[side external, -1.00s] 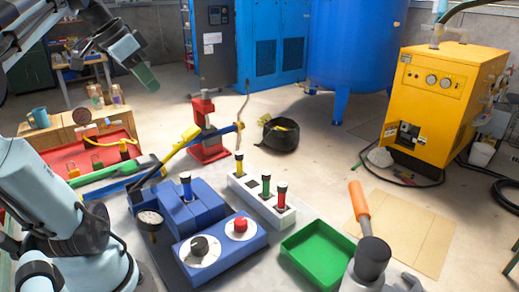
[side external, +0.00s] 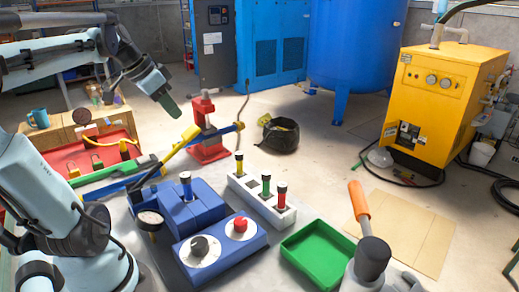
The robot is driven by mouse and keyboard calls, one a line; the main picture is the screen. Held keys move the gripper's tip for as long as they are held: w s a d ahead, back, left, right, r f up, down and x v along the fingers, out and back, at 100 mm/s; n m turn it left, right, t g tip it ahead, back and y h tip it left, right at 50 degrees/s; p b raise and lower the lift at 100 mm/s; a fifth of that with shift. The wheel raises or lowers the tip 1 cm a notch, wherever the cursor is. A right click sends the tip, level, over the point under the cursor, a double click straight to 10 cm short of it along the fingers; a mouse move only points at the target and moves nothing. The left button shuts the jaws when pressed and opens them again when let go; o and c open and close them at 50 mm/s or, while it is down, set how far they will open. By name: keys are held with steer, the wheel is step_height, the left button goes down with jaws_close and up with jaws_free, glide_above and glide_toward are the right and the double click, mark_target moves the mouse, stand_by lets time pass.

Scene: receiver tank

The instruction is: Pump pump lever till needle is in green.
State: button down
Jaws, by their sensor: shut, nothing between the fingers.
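A lever with a yellow grip (side external: 190,133) slopes up to the right from the left side of the blue block unit (side external: 205,207). A second lever with an orange grip (side external: 359,200) stands by a grey cylinder at the bottom right. I cannot tell for sure which is the pump lever. A round gauge (side external: 150,218) is at the left of the blue unit; its needle and any green zone are too small to read. My gripper (side external: 171,106) is shut and empty, pointing down to the right, above and left of the yellow grip and apart from it.
A red stand (side external: 206,140) with a blue bar is just right of the yellow grip. A white block (side external: 245,188) with coloured plugs, a control box (side external: 253,240) with knobs, and an empty green tray (side external: 318,250) are to the right. A red tray (side external: 62,155) is at left.

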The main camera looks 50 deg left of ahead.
mark_target(190, 130)
steer(key=shift+x, duration=2.7)
steer(key=w+f+g, duration=0.4)
steer(key=f+g, duration=0.1)
steer(key=f, duration=0.3)
steer(key=shift+w+f, duration=0.4)
steer(key=r, duration=0.9)
steer(key=s+r, duration=0.1)
steer(key=r, duration=0.4)
steer(key=shift+s+r, duration=0.1)
steer(key=shift+r, duration=0.25)
